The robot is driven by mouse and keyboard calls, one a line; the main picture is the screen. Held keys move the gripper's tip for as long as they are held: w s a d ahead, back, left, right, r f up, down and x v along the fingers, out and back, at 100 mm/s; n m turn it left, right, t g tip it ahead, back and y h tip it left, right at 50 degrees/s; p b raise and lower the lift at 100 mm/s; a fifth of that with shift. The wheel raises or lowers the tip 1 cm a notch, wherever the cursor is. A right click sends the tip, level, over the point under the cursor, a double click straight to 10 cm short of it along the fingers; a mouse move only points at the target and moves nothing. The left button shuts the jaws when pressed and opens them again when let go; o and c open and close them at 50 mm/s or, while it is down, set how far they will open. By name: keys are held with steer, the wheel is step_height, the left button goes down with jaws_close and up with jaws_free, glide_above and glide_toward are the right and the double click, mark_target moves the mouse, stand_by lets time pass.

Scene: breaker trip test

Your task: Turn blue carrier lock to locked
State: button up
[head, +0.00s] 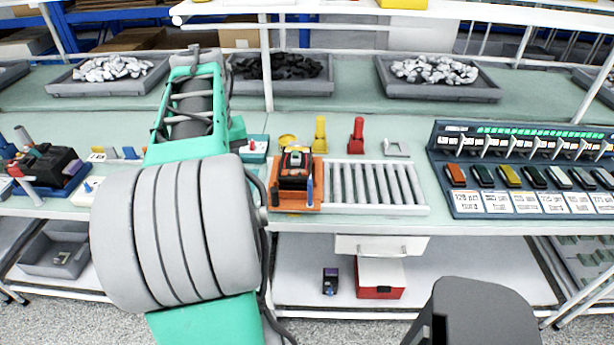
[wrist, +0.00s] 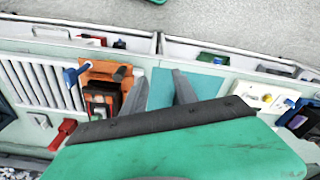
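The orange carrier (head: 295,206) sits on the bench at the left end of a roller track, with a black breaker (head: 295,168) on it. The blue carrier lock (head: 310,188) stands at its front right corner. In the wrist view, the blue lock (wrist: 72,76) shows as a short lever on the orange carrier (wrist: 98,67), left of a dark post (wrist: 121,73). My gripper (wrist: 159,84) is open and empty in the wrist view, its fingers apart to the right of the breaker and lock. My gripper is not visible in the head view.
The roller track (head: 375,184) lies right of the carrier. Yellow (head: 320,136) and red (head: 356,137) upright pieces stand behind it. A panel with several coloured switches (head: 520,170) is at the right. A drawer (head: 382,246) sits below the bench front.

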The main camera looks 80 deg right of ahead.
mark_target(311, 180)
steer(key=s+d+m, duration=0.1)
steer(key=s+d, duration=0.2)
steer(key=s, duration=0.2)
steer(key=s+d+m, duration=0.2)
steer(key=s+d, duration=0.1)
steer(key=s, duration=0.3)
steer(key=s+d+m, duration=0.1)
steer(key=s+d, duration=0.3)
steer(key=s, duration=0.2)
steer(key=shift+s+d+r+y, duration=0.1)
steer(key=shift+r+y, duration=0.2)
steer(key=shift+r, duration=0.05)
step_height(311, 180, down, 7)
steer(key=shift+r, duration=0.15)
steer(key=shift+f, duration=0.4)
jaws_close()
